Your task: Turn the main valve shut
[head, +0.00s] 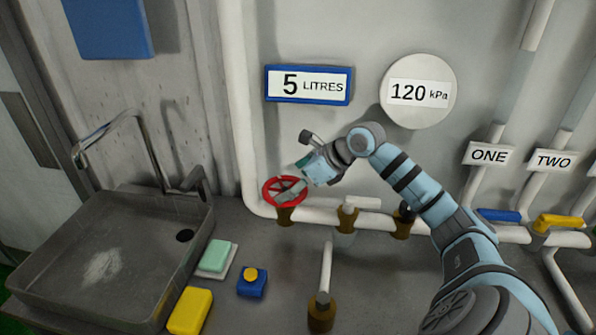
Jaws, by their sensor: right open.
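The red valve wheel (269,198), likely the main valve, sits on a brass fitting (285,216) where the white pipe bends at the wall. My right gripper (285,196) is at the wheel, its fingers over the wheel's middle and right side. The jaws are open. I cannot tell whether the fingers touch the rim or spokes. The right arm comes in from the lower right, across the pipe. The right part of the wheel is partly hidden by the gripper. My left gripper is not in view.
A grey sink (105,318) with a faucet (150,150) stands at left. A green soap (216,256), yellow sponge (190,311) and blue box with a yellow knob (251,286) lie beside it. A brass-based upright pipe (322,312) stands in front. Blue (499,215) and yellow (558,222) handles are at right.

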